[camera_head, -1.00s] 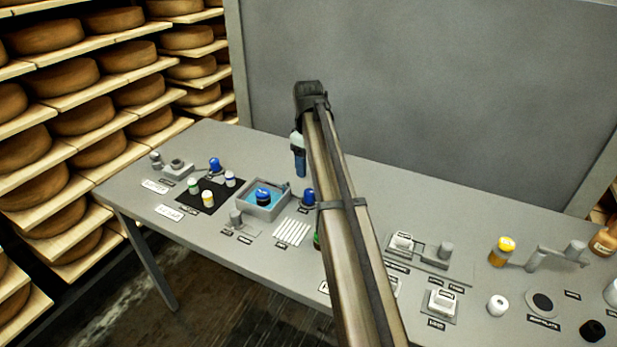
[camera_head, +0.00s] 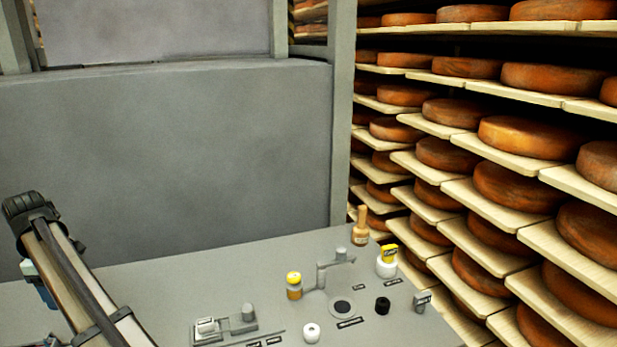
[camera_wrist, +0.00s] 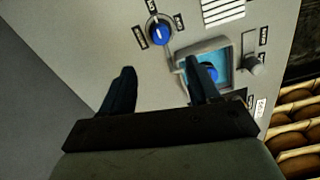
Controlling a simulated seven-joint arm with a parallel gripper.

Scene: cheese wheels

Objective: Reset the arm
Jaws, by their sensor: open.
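My arm shows at the lower left in the head view, reaching up over the grey table (camera_head: 150,277). Most of my gripper is hidden behind the arm there. In the wrist view my gripper (camera_wrist: 162,85) has its two dark fingers apart, with nothing between them.
A grey wall backs the table.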

